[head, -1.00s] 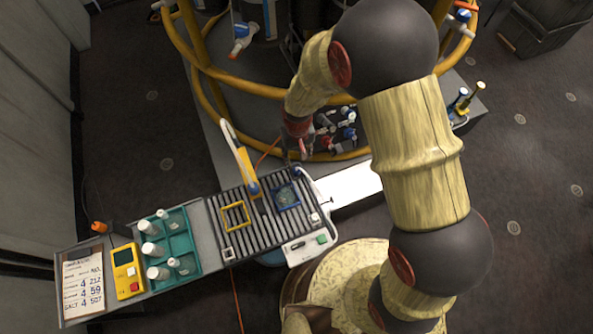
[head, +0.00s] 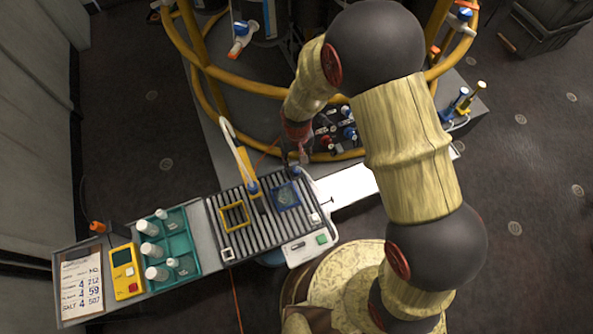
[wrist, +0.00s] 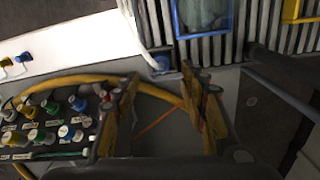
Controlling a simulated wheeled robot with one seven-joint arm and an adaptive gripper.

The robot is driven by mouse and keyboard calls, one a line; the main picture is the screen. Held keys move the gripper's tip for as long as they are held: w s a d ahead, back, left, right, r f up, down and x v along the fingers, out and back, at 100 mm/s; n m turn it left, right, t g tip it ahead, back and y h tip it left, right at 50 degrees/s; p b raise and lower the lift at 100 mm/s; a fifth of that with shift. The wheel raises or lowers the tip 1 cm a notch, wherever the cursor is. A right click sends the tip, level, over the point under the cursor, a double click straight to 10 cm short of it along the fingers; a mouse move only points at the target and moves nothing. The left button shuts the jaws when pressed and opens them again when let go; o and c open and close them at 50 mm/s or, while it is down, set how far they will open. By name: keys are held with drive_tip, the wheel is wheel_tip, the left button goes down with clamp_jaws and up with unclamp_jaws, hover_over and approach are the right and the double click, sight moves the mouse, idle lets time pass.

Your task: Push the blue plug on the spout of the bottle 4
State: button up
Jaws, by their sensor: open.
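My gripper (wrist: 160,78) is open and empty, its two fingers apart in the wrist view. In the head view it (head: 303,156) hangs just behind the slatted bench. A small blue knob (wrist: 162,62) on a white part lies beyond the fingertips, by the slats; I cannot tell whether it is the plug. A dark panel (wrist: 70,152) left of the fingers holds blue, green and yellow capped fittings, including a blue one (wrist: 76,103). White bottles (head: 152,250) stand in a teal tray (head: 193,262). No number 4 is readable on any bottle, and no spout is clear.
The slats carry a blue frame (head: 298,203) and a yellow frame (head: 223,227). A yellow arm with a white hose (head: 237,150) rises at their back edge. Yellow ring rails (head: 265,94) curve behind the bench. A blue-capped fitting (head: 240,42) hangs at upper left.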

sight(296, 169)
drive_tip(key=f, duration=0.1)
drive_tip(key=f+b, duration=0.1)
drive_tip(key=f, duration=0.1)
drive_tip(key=f+b, duration=0.1)
drive_tip(key=f, duration=0.1)
drive_tip(key=shift+s+a+f, duration=0.1)
drive_tip(key=shift+s+f, duration=0.05)
drive_tip(key=shift+s, duration=0.1)
drive_tip(key=shift+c, duration=1.1)
drive_tip(key=c, duration=0.8)
drive_tip(key=shift+o, duration=0.2)
